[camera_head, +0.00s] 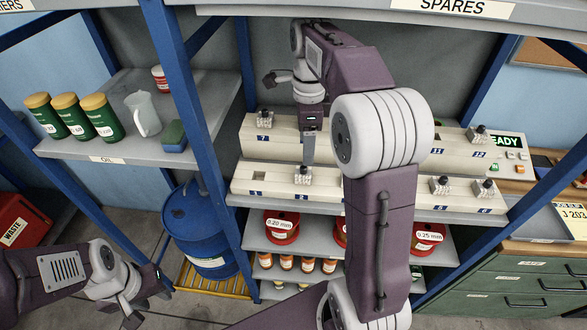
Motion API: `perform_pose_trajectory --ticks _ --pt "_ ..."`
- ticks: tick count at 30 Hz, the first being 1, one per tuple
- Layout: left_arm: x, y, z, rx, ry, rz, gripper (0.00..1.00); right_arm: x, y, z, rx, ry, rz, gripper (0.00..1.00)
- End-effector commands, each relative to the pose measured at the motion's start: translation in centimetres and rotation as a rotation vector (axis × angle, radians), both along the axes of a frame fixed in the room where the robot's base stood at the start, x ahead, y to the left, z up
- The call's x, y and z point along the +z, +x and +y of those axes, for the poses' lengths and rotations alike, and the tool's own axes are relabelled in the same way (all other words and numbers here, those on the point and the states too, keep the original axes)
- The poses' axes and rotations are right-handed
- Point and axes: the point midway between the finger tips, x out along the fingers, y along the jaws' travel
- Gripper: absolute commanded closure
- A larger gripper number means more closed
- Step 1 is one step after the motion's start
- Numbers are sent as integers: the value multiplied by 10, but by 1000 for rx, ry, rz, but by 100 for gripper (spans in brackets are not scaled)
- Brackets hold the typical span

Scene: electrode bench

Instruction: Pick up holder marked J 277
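Several small electrode holders with dark knobs stand in two cream racks; their markings are too small to read, so I cannot tell which is J 277. In the lower rack (275,187) one holder (303,175) stands near number 2, and two more (440,185) (485,188) stand at the right. In the upper rack (283,143) one holder (264,119) is at the left and another (479,134) at the right. My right gripper (309,150) points down just above the holder near 2, seen edge-on; contact is unclear. My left gripper (146,302) is open and empty at lower left.
My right arm hides the middle of both racks. Blue shelf posts (190,100) flank the shelving. Red spools (282,227) sit below the racks. Oil cans (73,117), a jug (144,113) and a blue drum (198,235) are left. A drawer cabinet (530,284) and J 203 slip (570,215) are right.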

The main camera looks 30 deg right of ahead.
Motion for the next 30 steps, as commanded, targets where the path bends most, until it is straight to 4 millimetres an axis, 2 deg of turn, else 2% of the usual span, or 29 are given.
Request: perform_pose_trajectory --ticks 2,9,14,23,30 --pt "0 0 0 0 0 0 64 -1 0 -1 -1 0 0 31" --pt "-7 0 0 0 0 0 64 -35 -1 1 0 1 2 31" --pt "-7 0 0 0 0 0 64 -41 -1 1 0 0 0 31" --pt "-11 0 0 0 0 0 64 -87 -1 7 0 1 2 31" --pt "-11 0 0 0 0 0 64 -91 0 7 0 0 -1 31"
